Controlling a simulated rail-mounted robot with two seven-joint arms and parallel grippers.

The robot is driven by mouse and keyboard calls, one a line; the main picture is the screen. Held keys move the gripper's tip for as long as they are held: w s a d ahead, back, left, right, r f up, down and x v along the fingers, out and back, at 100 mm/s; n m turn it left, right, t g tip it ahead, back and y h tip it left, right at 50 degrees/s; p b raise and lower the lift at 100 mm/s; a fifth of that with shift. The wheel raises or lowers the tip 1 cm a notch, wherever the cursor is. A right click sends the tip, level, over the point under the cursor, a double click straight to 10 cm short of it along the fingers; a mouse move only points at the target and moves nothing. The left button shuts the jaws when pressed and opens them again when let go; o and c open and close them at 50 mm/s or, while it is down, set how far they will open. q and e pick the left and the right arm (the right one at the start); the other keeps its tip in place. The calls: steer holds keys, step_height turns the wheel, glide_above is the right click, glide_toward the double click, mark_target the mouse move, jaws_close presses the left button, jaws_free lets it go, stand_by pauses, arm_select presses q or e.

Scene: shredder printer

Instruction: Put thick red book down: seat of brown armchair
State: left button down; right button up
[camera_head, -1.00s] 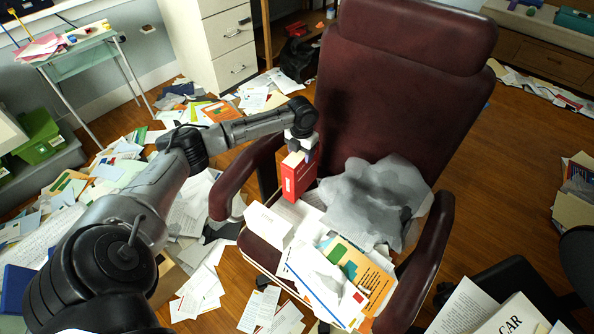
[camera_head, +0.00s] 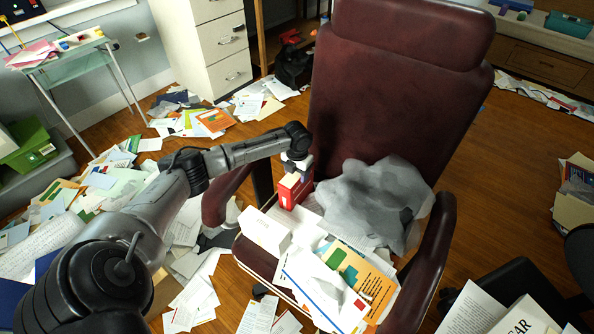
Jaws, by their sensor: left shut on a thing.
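The thick red book (camera_head: 291,190) is upright at the left rear of the seat of the brown armchair (camera_head: 375,95). My left gripper (camera_head: 297,166) is above the book and shut on its top part. The book's lower edge is at the papers on the seat; I cannot tell whether it rests on them. The seat is covered with papers (camera_head: 345,275), a white block-like item (camera_head: 264,232) and a grey crumpled sheet (camera_head: 375,205). Little of the bare seat shows. My right gripper is not in view.
The chair's armrests (camera_head: 432,250) rise on both sides of the seat. Papers litter the floor (camera_head: 185,240) at left. A white drawer cabinet (camera_head: 215,45) stands behind. A small table (camera_head: 75,55) is at the back left. Open wooden floor (camera_head: 505,180) lies to the right.

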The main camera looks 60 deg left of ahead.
arm_select(q)
steer(key=shift+w+a+r, duration=0.1)
steer(key=shift+r, duration=0.15)
steer(key=shift+f, duration=0.15)
steer(key=c, duration=0.7)
jaws_free()
steer(key=shift+f, duration=0.15)
steer(key=o, duration=0.3)
steer(key=shift+o, duration=0.2)
step_height(320, 180, up, 12)
steer(key=p, duration=0.4)
steer(key=shift+r+p, duration=0.2)
steer(key=shift+p, duration=0.15)
